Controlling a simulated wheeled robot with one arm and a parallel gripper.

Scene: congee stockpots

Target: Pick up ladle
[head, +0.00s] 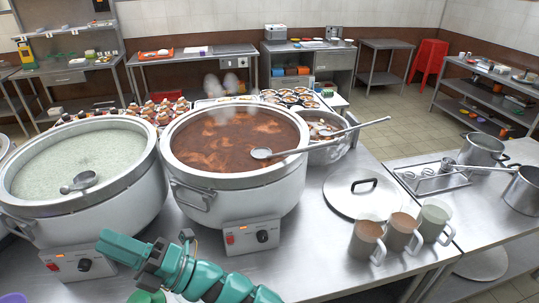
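A metal ladle (261,153) lies with its bowl over the reddish-brown congee, its handle reaching right across the rim of the middle stockpot (185,182). Another ladle (82,182) sits in the pale congee of the left stockpot (40,205). My teal gripper (112,243) is low in front of the two pots, pointing left, apart from all the ladles. Nothing shows in it; its finger gap cannot be made out.
A round lid (345,200) with a black handle lies on the steel counter (300,235). Several mugs (403,232) stand at the counter's right front. Trays of small food cups (292,97) are behind the pots. Metal pots (484,149) stand on the right table.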

